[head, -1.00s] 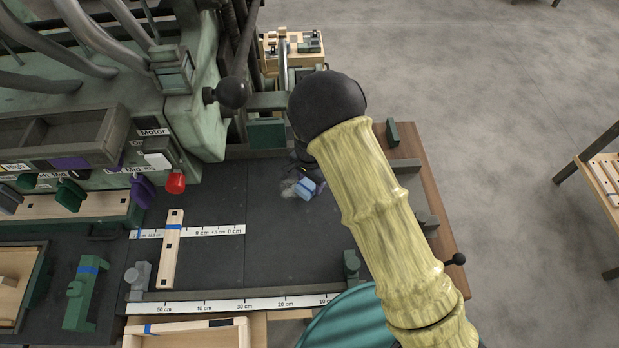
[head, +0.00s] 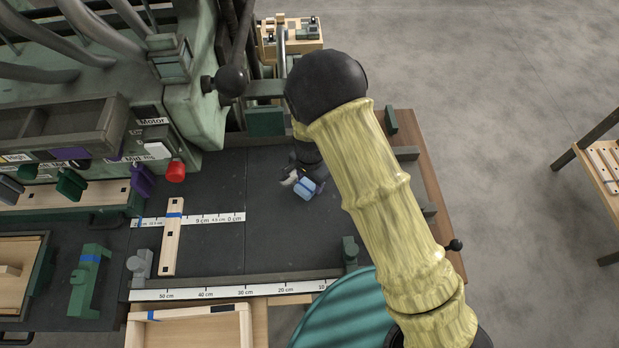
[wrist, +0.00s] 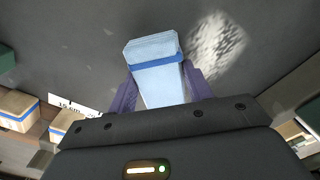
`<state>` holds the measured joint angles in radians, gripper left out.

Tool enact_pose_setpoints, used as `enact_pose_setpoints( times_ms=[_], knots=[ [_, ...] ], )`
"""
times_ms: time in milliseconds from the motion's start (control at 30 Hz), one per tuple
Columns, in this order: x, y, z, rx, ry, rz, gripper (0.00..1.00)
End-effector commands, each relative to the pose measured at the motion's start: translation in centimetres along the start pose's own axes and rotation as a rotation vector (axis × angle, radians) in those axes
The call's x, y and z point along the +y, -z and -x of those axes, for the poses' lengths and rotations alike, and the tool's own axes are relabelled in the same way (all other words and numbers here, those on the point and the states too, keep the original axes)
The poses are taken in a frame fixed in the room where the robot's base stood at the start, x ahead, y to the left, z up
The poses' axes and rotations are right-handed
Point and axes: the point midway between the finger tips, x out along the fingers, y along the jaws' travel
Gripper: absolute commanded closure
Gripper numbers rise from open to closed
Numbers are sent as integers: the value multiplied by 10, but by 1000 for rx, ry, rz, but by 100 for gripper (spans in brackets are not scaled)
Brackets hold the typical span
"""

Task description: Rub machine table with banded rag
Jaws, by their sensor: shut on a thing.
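My gripper (head: 309,187) is shut on the rag (wrist: 158,82), a pale blue folded block with a darker blue band around it. In the wrist view the purple fingers press its two sides. In the head view the rag (head: 304,190) is low over the dark machine table (head: 205,265), right of its middle. Whether it touches the surface I cannot tell. A whitish powdery patch (wrist: 215,45) lies on the table just right of the rag in the wrist view; in the head view a pale bit of it (head: 290,178) shows beside the gripper. My arm hides the table's right part.
A wooden bar with a blue mark (head: 173,237) lies across a short scale on the left. A long scale rail (head: 230,292) and green stop (head: 350,252) edge the front. The green machine column, its black ball handle (head: 232,80) and a red knob (head: 175,170) stand behind.

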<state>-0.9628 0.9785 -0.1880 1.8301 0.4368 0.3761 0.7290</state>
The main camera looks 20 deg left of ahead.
Motion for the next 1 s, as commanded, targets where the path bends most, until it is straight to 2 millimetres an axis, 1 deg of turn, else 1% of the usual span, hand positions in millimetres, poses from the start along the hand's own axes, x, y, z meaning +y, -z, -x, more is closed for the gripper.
enact_pose_setpoints(
  times_ms=[300, 433, 767, 1000],
  knots=[
    [-14, -15, 2, -2, -1, 3, 68],
    [-17, -17, 2, -1, 0, 2, 68],
    [-19, -14, 2, 1, 2, 0, 68],
    [-31, -2, 1, 2, 3, -2, 68]
  ],
)
